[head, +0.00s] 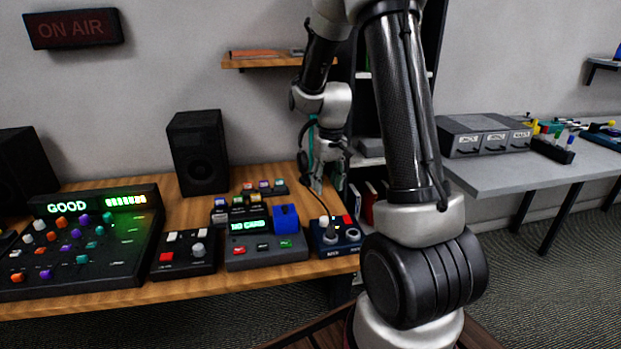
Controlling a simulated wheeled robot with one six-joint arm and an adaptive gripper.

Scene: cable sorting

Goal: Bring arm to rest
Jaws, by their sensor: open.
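My arm rises in front of the head camera at the right of centre and folds over toward the wooden desk (200,280). My gripper (328,188) hangs down near the desk's right end, above and behind a small blue box with knobs (335,233). It is open, and I see nothing held in it. A thin dark cable (313,212) runs down near the fingers toward that box; I cannot tell whether it touches them. My own arm links hide part of the area to the right.
A mixer with a GOOD display (85,240), a small button box (184,253) and a card device (262,245) stand on the desk. Behind are a speaker (198,150) and a wall shelf (262,62). A grey table (490,175) with labelled drawers (485,136) stands right.

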